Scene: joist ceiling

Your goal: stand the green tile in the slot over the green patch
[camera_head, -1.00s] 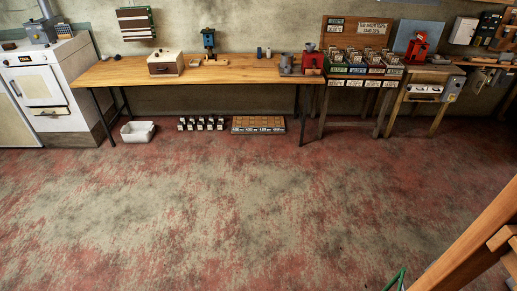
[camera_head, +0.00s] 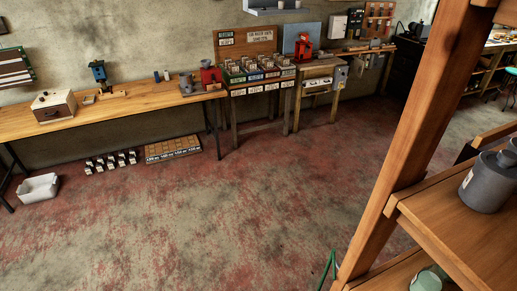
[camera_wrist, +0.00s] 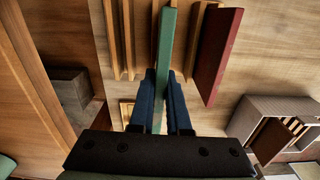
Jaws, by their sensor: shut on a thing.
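My gripper (camera_wrist: 161,76) is shut on the green tile (camera_wrist: 166,32) in the wrist view. The tile is a long thin green slab seen edge-on between the two blue fingers, reaching past their tips. Its far end lies among upright wooden strips (camera_wrist: 127,40) that stand on a pale wooden surface. I cannot tell whether the tile is in a slot or apart from the strips. I cannot make out a green patch. My gripper and the tile are not clearly visible in the head view.
A dark red tile (camera_wrist: 217,55) stands right of the green one, beside a wooden strip. A pale box (camera_wrist: 275,128) is at lower right. In the head view, a wooden rack post (camera_head: 410,130) and a shelf with a grey canister (camera_head: 490,183) fill the right. The floor (camera_head: 200,220) is open.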

